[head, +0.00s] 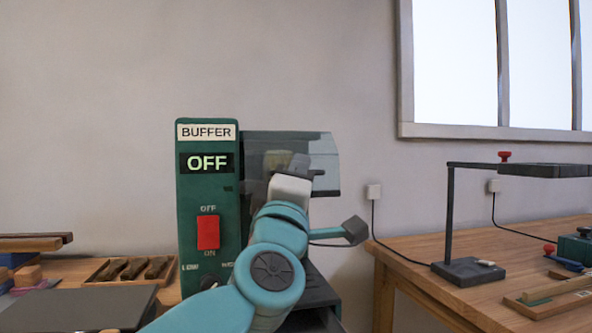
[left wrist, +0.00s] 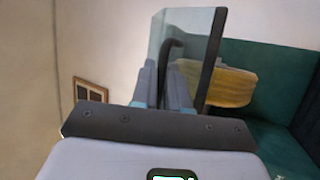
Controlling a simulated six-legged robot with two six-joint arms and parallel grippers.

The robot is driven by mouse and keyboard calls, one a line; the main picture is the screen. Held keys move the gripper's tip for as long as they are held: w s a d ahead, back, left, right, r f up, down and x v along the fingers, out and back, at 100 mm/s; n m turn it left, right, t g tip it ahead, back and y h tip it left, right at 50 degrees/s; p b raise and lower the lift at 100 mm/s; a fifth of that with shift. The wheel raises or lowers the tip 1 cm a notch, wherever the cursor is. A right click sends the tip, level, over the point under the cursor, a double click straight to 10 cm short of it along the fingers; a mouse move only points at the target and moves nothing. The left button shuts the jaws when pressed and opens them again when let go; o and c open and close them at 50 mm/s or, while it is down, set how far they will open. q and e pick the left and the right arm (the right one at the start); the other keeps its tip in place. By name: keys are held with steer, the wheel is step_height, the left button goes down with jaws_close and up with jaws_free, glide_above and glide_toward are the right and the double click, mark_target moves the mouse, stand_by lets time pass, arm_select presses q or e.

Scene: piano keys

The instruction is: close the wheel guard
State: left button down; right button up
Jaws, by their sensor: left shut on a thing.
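The green buffer (head: 210,255) stands upright in the middle of the head view, its display reading OFF. The clear wheel guard (head: 322,162) extends to the right from the top of the housing. In the left wrist view the guard (left wrist: 193,35) is a see-through panel with a dark edge, in front of the yellowish buffing wheel (left wrist: 232,86). My left gripper (head: 298,165) is shut on the guard, and its fingers also show in the left wrist view (left wrist: 162,88). My left arm hides the lower part of the buffer. My right gripper is out of view.
A red switch (head: 208,232) is on the buffer's front. A wooden tray (head: 122,284) lies on the bench to the left. A wooden table (head: 400,262) at the right bears a dark stand (head: 450,215). The wall above the buffer is clear.

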arm_select(q)
steer(key=shift+w+f, duration=0.4)
steer(key=shift+f, duration=0.45)
steer(key=c, duration=1.5)
jaws_free()
steer(key=shift+s+r, duration=0.1)
steer(key=s, duration=0.4)
steer(key=s+a, duration=0.1)
steer(key=s, duration=0.4)
steer(key=s+a+p, duration=0.1)
steer(key=s, duration=0.3)
steer(key=shift+s+a, duration=0.1)
steer(key=shift+s, duration=0.05)
